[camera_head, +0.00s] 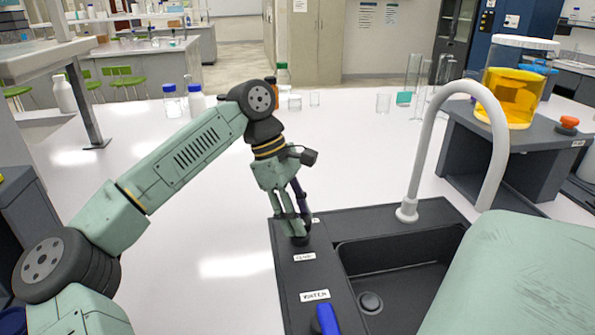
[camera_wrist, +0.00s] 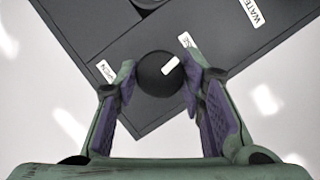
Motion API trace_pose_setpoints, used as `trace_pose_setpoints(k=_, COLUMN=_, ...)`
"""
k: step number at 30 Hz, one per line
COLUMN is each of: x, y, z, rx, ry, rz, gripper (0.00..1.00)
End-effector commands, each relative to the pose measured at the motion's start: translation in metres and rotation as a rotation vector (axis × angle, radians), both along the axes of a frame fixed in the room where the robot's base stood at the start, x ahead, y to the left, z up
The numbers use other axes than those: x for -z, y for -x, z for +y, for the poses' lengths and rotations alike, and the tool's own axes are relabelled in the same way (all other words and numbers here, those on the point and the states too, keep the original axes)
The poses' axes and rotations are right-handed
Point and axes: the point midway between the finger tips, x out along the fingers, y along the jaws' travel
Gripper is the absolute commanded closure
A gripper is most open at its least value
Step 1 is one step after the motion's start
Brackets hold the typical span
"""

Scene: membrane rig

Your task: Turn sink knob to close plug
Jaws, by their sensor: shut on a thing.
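The sink knob (camera_wrist: 158,74) is a round black knob with a white pointer mark, set in the dark panel left of the sink basin. My gripper (camera_wrist: 160,82) points down over it, with one purple-padded finger on each side, shut on the knob. In the head view my gripper (camera_head: 299,238) is at the far left corner of the sink unit, and its fingers mostly hide the knob. The black sink (camera_head: 395,268) looks empty, with a round drain (camera_head: 370,302) in its floor.
A white curved faucet (camera_head: 432,120) rises behind the basin. A blue handle (camera_head: 327,318) stands by the WATER label (camera_head: 314,295), nearer the camera. A jar of orange liquid (camera_head: 512,88) stands on a dark stand at right. The white bench (camera_head: 190,225) left of the sink is clear.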

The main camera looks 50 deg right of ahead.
Motion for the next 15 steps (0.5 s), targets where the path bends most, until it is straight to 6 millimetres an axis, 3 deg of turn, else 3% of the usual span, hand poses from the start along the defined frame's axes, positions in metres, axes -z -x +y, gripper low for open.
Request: trace_pose_setpoints(k=15, x=0.0006, y=-0.0004, z=-0.0009, rx=0.176, ry=-0.001, rz=-0.001, gripper=0.91)
